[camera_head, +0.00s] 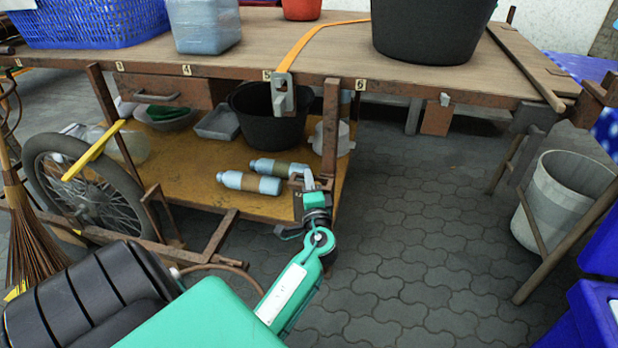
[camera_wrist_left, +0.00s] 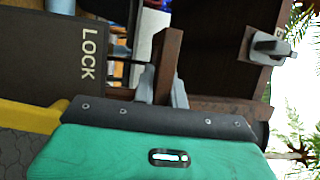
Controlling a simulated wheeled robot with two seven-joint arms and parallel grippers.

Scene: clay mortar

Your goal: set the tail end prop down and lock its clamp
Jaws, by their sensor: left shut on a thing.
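My left gripper (camera_head: 306,183) is at the front right corner of the lower shelf, beside the rusty post (camera_head: 331,125) under the bench edge. In the left wrist view, the gripper (camera_wrist_left: 163,88) is shut on a rusty brown bar, which I take for the prop (camera_wrist_left: 169,55). I cannot tell whether its foot touches the ground. A dark plate marked LOCK (camera_wrist_left: 87,55) shows at the left of that view. A grey metal fitting (camera_wrist_left: 270,46) is at the upper right; I cannot tell if it is the clamp. My right gripper is not in view.
The bench top (camera_head: 330,65) holds a blue basket (camera_head: 90,25), a wrapped block (camera_head: 204,27) and a black tub (camera_head: 430,32). Two bottles (camera_head: 250,182) lie on the shelf near the gripper. A spoked wheel (camera_head: 85,180) stands left. Paving (camera_head: 420,230) to the right is clear.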

